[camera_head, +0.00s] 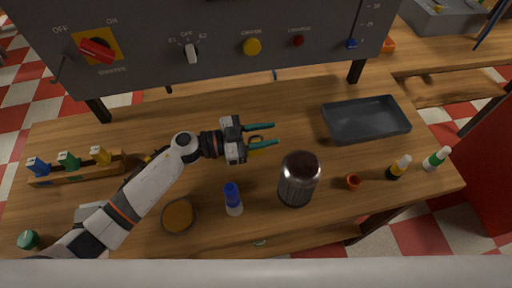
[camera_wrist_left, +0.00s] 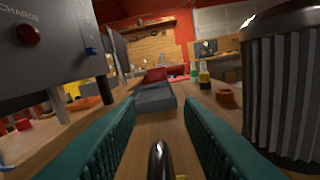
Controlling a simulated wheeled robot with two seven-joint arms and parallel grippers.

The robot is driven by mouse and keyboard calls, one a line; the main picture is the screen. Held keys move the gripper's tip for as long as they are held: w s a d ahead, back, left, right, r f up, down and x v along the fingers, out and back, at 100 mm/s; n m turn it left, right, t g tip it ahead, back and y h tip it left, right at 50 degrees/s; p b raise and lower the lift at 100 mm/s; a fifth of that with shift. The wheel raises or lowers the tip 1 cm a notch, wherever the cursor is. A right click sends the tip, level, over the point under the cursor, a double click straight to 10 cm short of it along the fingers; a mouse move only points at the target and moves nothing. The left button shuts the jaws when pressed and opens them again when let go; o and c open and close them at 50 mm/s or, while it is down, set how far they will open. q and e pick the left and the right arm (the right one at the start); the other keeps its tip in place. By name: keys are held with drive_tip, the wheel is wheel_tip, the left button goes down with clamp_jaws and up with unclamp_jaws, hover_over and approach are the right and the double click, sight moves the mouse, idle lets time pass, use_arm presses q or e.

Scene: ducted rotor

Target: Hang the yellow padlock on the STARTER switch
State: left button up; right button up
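The yellow padlock (camera_head: 258,152) is mostly hidden under my left gripper on the wooden table in the head view. Its dark shackle shows upright in the left wrist view (camera_wrist_left: 160,160), between the fingers with gaps at both sides. My left gripper (camera_head: 275,134) has teal fingers, apart, pointing right over the table. The STARTER switch (camera_head: 97,50) is a red handle on a yellow plate, on the grey panel (camera_head: 150,62) at the upper left, with OFF and ON labels. No padlock hangs on it. My right gripper is not in view.
A ribbed metal cylinder (camera_head: 298,180) stands close to the right of my left gripper. A blue-capped bottle (camera_head: 233,198), an amber dish (camera_head: 178,215) and an orange cup (camera_head: 353,182) stand nearby. A dark tray (camera_head: 366,132) lies at right. A wooden rack (camera_head: 80,173) stands at left.

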use_arm(q)
clamp_jaws()
idle(0.5)
drive_tip(key=shift+r, duration=0.35)
wheel_tip(320, 180, up, 10)
drive_tip(key=p, duration=0.1)
drive_tip(key=shift+f, duration=0.25)
